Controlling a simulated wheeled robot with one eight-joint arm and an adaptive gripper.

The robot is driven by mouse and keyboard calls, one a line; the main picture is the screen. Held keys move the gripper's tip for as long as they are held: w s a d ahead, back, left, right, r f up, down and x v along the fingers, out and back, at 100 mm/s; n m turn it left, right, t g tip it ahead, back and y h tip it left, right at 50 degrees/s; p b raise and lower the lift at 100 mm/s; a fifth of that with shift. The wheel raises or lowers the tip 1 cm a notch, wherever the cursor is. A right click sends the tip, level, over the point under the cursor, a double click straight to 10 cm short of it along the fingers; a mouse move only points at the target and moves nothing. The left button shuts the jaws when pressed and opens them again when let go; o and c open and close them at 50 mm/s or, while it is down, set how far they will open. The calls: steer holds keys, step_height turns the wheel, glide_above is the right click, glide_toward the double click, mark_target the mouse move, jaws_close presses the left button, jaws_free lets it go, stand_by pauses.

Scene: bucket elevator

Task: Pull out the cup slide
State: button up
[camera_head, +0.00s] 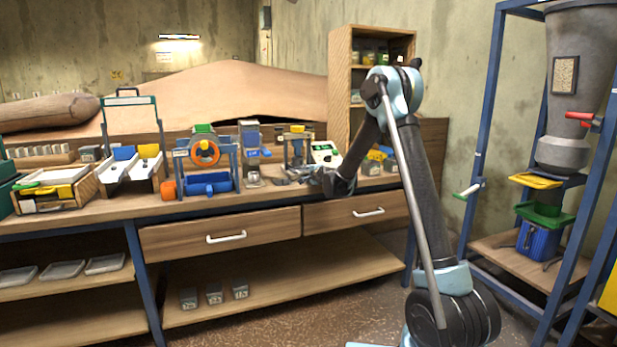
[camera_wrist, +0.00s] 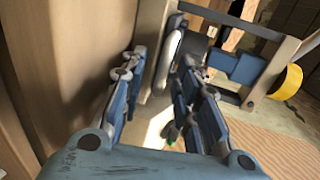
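I cannot tell for certain which part is the cup slide. My gripper (camera_head: 334,184) is low over the right part of the workbench (camera_head: 110,209), close to a small wooden-framed device (camera_head: 297,149). In the wrist view my gripper (camera_wrist: 162,62) has its two blue-grey fingers apart, with a gap between them. A pale, rounded upright bar (camera_wrist: 170,57) shows beyond the fingertips. I cannot tell whether a finger touches it. To its right are a blue block (camera_wrist: 240,66) and a yellow wheel (camera_wrist: 286,82) on a frame.
A blue tower (camera_head: 488,115) at the right holds a grey hopper (camera_head: 573,90), a yellow plate (camera_head: 535,181) and a blue bin (camera_head: 538,241). Two drawers (camera_head: 220,237) are shut.

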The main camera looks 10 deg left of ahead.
steer(key=shift+c, duration=0.5)
jaws_close()
steer(key=f+v, duration=0.2)
steer(key=v, duration=0.8)
steer(key=shift+s+d, duration=0.2)
steer(key=shift+d, duration=0.05)
steer(key=shift+f, duration=0.1)
steer(key=shift+o, duration=0.5)
jaws_free()
steer(key=shift+f, duration=0.1)
steer(key=shift+s, duration=0.1)
steer(key=v, duration=1.1)
steer(key=shift+s+d, duration=0.2)
steer(key=shift+d, duration=0.1)
